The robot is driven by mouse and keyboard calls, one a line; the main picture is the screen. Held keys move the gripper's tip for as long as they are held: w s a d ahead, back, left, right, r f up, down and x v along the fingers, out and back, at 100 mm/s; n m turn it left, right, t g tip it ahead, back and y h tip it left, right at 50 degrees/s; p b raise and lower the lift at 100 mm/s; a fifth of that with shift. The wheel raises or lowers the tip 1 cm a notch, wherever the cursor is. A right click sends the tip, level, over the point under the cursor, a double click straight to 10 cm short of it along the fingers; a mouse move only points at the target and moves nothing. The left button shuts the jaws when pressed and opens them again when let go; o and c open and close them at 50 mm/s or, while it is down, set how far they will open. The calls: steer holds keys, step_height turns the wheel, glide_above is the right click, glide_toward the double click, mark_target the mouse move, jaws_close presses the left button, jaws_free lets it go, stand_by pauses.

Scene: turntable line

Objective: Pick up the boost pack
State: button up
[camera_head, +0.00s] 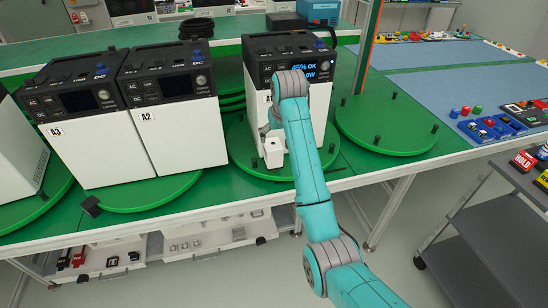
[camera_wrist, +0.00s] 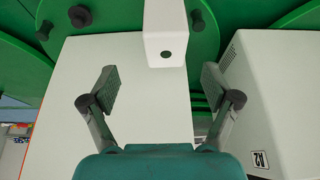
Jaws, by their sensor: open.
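Several tall white units with black tops stand on green turntables. The unit behind my gripper (camera_head: 290,48) has a lit screen reading 45% OK. A small white block with a dark hole (camera_head: 273,152) shows low in front of this unit; it also shows at the top of the wrist view (camera_wrist: 165,30). No readable label tells which is the boost pack. My gripper (camera_wrist: 160,90) is open and empty, its fingers apart before a broad white face (camera_wrist: 140,120). In the head view my arm hides part of the unit, and the fingers are hard to make out.
The unit marked A2 (camera_head: 178,135) stands close to the left, with another marked A3 (camera_head: 95,145) beyond it. The turntable on the right (camera_head: 385,120) is bare except for dark pegs. A grey cart (camera_head: 490,210) stands at the right.

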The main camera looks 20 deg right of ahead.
mark_target(273, 144)
steer(key=x, duration=0.3)
steer(key=shift+w+a+x, duration=0.15)
steer(key=shift+a+x, duration=0.05)
steer(key=shift+x, duration=1.15)
steer(key=shift+w+a+x, duration=0.15)
steer(key=shift+w+x, duration=0.05)
steer(key=shift+x, duration=1.15)
steer(key=shift+r, duration=0.25)
jaws_close()
